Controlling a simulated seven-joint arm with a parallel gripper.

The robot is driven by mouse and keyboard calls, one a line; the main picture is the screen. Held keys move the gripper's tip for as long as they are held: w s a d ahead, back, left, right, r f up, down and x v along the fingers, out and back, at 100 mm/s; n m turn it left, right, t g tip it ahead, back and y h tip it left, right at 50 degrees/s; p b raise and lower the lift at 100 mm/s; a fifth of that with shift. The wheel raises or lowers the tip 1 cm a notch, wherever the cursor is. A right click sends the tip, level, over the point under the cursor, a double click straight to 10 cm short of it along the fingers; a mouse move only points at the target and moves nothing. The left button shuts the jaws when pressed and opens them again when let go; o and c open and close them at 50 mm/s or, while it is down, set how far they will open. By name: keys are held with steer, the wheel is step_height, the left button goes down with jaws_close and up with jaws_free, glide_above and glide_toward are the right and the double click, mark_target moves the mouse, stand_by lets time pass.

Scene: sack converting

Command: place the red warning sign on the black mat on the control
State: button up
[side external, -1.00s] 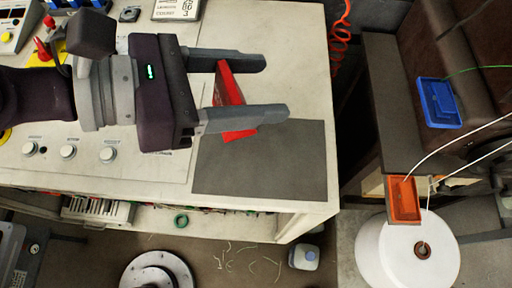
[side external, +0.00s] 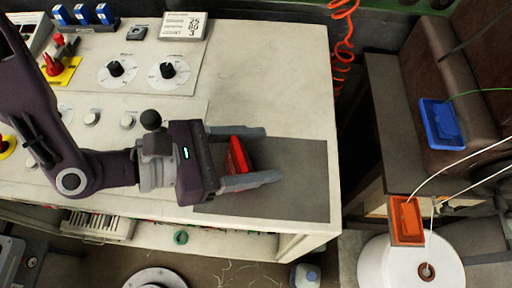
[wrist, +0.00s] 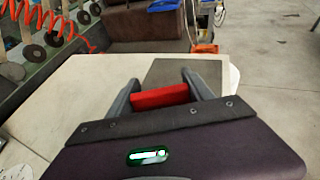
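The red warning sign (side external: 238,156) is between the two fingers of my gripper (side external: 272,155). In the wrist view the red sign (wrist: 160,96) spans from one finger to the other, so my gripper is shut on it. The black mat (side external: 300,182) lies flat at the right front of the control desk. The sign and the fingers are over the mat's left part in the side view. I cannot tell whether the sign touches the mat. The fingers hide part of the sign, and my gripper covers the mat's left part.
The pale control desk (side external: 265,80) is clear behind the mat. Knobs (side external: 116,69), a red emergency button on a yellow plate (side external: 52,65) and a sign plate (side external: 184,25) sit to the left. Right of the desk edge are an orange coiled cable (side external: 342,55) and a white spool (side external: 400,268).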

mark_target(235, 156)
steer(key=o, duration=0.3)
steer(key=shift+r, duration=0.1)
steer(key=v, duration=0.4)
steer(key=shift+s+a+r, duration=0.15)
steer(key=shift+a+r, duration=0.05)
steer(key=shift+a, duration=0.1)
step_height(235, 156, up, 7)
steer(key=shift+a, duration=0.15)
